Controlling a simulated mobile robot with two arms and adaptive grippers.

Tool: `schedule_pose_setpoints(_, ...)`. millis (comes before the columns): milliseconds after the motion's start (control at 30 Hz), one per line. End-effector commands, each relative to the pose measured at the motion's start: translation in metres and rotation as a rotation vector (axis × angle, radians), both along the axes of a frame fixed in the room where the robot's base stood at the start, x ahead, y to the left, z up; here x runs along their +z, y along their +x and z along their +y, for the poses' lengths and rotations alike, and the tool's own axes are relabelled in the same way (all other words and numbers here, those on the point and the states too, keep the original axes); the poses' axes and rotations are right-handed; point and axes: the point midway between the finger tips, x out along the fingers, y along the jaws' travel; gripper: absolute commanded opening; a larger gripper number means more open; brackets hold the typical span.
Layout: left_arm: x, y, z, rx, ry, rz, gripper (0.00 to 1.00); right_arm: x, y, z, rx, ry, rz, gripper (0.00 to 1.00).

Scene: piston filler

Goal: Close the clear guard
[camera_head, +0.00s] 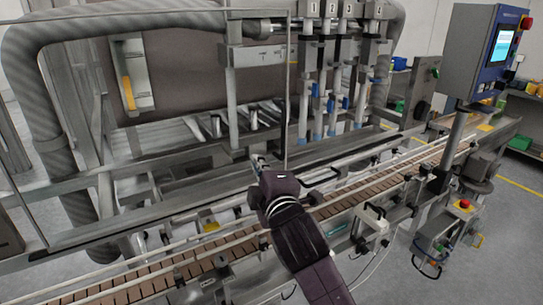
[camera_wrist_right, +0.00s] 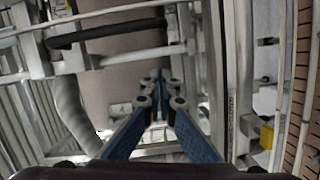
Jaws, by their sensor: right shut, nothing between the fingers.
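The clear guard (camera_head: 288,90) is hard to make out because it is see-through. A thin upright edge, which looks like its side, shows in front of the filler, left of the nozzles. I cannot tell how far open it stands. My right gripper (camera_head: 259,161) is in front of the machine, near the lower end of that edge. Its blue fingers (camera_wrist_right: 158,85) are shut and empty in the right wrist view. I cannot tell whether they touch the guard. A black bar-like handle (camera_wrist_right: 105,33) shows beyond them, apart from the fingers. My left gripper is not in view.
A conveyor (camera_head: 150,282) with brown slats runs along the front, with metal rails beside it. Several filling nozzles (camera_head: 331,100) stand behind. A control panel (camera_head: 490,52) on a post is at the right. Open floor lies at the lower right.

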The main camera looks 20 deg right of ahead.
Motion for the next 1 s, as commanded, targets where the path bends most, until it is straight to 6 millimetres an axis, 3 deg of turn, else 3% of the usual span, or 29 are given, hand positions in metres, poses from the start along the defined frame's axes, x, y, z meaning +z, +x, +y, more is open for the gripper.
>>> schedule_pose_setpoints(100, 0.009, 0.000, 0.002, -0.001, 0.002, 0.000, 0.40, 0.000, 0.015, -0.006, -0.004, -0.001, 0.004, 0.00)
schedule_pose_setpoints(400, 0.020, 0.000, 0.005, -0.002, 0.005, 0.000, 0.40, -0.008, 0.022, -0.036, -0.002, -0.001, 0.001, 0.00)
schedule_pose_setpoints(833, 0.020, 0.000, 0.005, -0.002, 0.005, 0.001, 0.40, -0.009, 0.023, -0.038, 0.000, 0.000, 0.000, 0.00)
schedule_pose_setpoints(1000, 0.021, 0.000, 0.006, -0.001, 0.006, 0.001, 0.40, -0.008, 0.034, -0.038, -0.002, -0.001, 0.000, 0.00)
